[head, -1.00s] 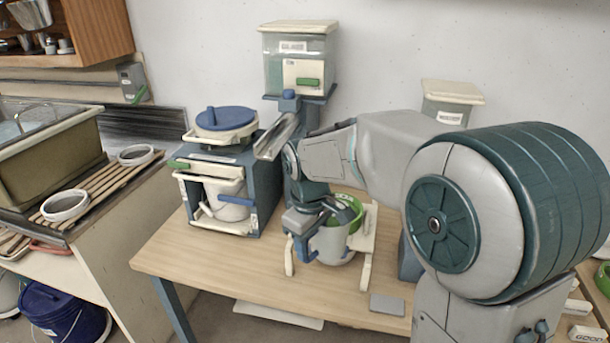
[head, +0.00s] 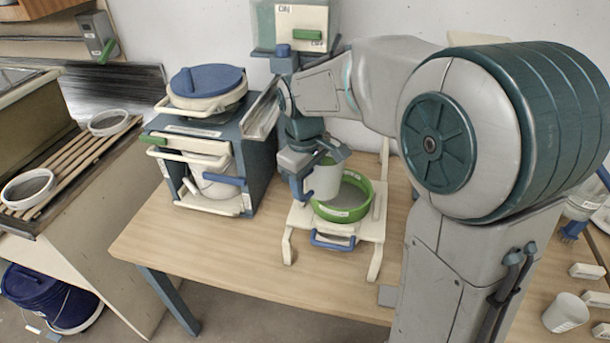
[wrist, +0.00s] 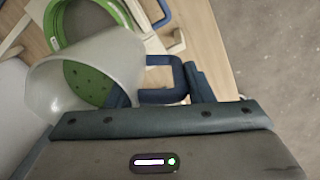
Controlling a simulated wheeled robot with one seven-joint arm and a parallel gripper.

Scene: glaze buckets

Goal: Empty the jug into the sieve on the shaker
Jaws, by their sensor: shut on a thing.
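My gripper (head: 310,172) is shut on the pale, translucent jug (head: 322,182), holding it at the left edge of the green sieve in the head view. The jug (wrist: 100,58) also shows large in the wrist view; a green, dotted surface shows in it, and I cannot tell what this is. The sieve (head: 335,214) has a green rim and grey mesh, and sits on the cream shaker (head: 377,232) with its blue handle. The jug covers part of the sieve. The sieve rim (wrist: 50,24) lies beyond the jug in the wrist view. I see no stream falling.
A dark blue cabinet (head: 258,165) with a blue-lidded pot (head: 207,85) on top stands left of the shaker. The wooden table (head: 220,250) is clear in front.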

